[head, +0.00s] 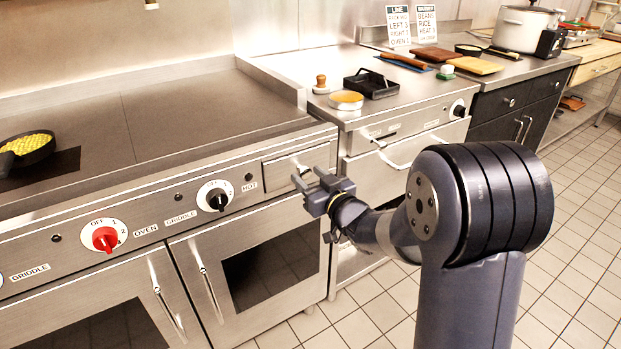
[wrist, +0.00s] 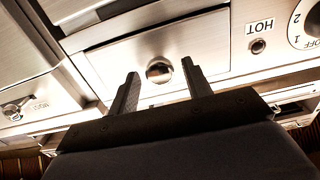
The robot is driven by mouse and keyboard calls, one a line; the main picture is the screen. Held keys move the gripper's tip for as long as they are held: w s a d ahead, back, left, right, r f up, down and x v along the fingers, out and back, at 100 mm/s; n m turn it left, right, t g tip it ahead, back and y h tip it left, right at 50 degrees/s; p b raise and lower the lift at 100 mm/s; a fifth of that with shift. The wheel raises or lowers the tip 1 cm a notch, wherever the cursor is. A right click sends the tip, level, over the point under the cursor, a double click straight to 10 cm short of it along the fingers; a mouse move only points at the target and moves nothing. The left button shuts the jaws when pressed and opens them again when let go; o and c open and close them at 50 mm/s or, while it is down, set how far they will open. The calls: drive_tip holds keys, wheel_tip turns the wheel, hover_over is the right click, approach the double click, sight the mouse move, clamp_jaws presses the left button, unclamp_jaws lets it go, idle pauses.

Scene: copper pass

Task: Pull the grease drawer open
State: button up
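The grease drawer (head: 285,162) is a small steel front at the right end of the griddle's control panel, beside the HOT label. It looks shut, about flush with the panel. In the wrist view the drawer front (wrist: 120,58) fills the upper middle, with its round shiny knob (wrist: 159,69) near the centre. My gripper (head: 308,178) is just in front of the drawer. In the wrist view the gripper's fingers (wrist: 160,84) are open, one on each side of the knob. I see no finger touching it. In the head view, my gripper partly hides the knob.
A black dial (head: 216,196) and a red dial (head: 104,238) are left of the drawer. An oven door (head: 205,285) with a bar handle is below. A neighbouring counter unit's handle (head: 405,160) juts out to the right. The tiled floor (head: 345,320) in front is clear.

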clamp_jaws()
idle(0.4)
